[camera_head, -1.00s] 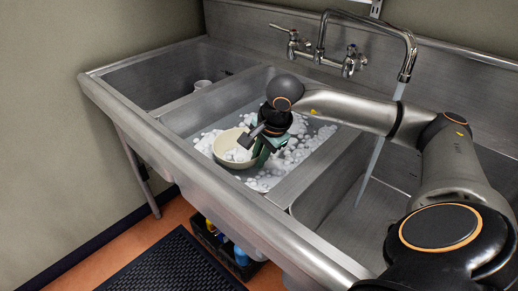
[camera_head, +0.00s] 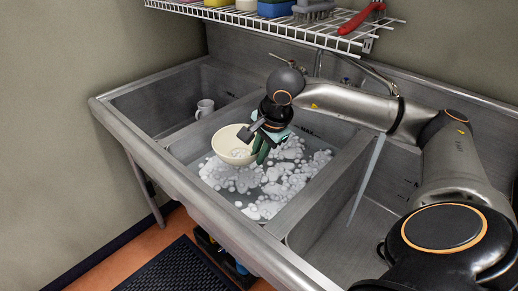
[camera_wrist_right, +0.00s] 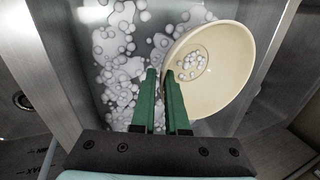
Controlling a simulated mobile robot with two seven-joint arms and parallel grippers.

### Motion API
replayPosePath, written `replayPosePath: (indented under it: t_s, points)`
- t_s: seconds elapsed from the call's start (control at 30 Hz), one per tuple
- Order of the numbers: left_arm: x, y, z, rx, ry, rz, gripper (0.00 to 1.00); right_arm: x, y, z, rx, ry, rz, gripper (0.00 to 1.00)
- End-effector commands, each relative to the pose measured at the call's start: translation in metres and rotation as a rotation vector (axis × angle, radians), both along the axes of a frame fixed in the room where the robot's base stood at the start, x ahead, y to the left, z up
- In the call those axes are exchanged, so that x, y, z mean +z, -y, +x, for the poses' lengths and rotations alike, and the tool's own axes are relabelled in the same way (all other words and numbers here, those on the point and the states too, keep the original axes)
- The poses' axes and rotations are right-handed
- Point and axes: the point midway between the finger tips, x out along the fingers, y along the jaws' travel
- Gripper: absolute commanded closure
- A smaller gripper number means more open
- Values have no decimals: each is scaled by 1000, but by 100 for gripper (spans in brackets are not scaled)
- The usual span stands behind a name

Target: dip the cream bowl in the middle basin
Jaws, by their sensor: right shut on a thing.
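The cream bowl (camera_head: 228,142) is over the left part of the middle basin (camera_head: 320,137), just above the white suds. My right gripper (camera_head: 258,142) is shut on its near right rim in the head view. In the wrist view, the green fingers (camera_wrist_right: 163,85) pinch the left rim of the bowl (camera_wrist_right: 215,100). A small patch of foam clings inside the bowl's bottom. The bowl looks slightly tilted. Its underside is mostly hidden. My left gripper is not in view.
A white mug (camera_head: 205,108) stands in the left basin. The tap stream (camera_head: 367,180) runs into the right basin. A divider (camera_head: 318,188) separates the middle and right basins. A wire shelf (camera_head: 270,27) with sponges and brushes hangs above. A black mat (camera_head: 178,268) lies on the floor.

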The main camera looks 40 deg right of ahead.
Motion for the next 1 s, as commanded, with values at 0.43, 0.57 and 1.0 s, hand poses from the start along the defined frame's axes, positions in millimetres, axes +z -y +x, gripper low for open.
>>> replayPosePath:
  t_s: [0.43, 0.57, 1.0]
  points:
    - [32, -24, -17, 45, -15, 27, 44, 61, 0, 0, 0, 2, 0, 100]
    - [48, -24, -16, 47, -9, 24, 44, 77, 0, 0, -1, 2, 0, 100]
    - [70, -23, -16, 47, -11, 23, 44, 101, -34, -2, 4, 3, 2, 100]
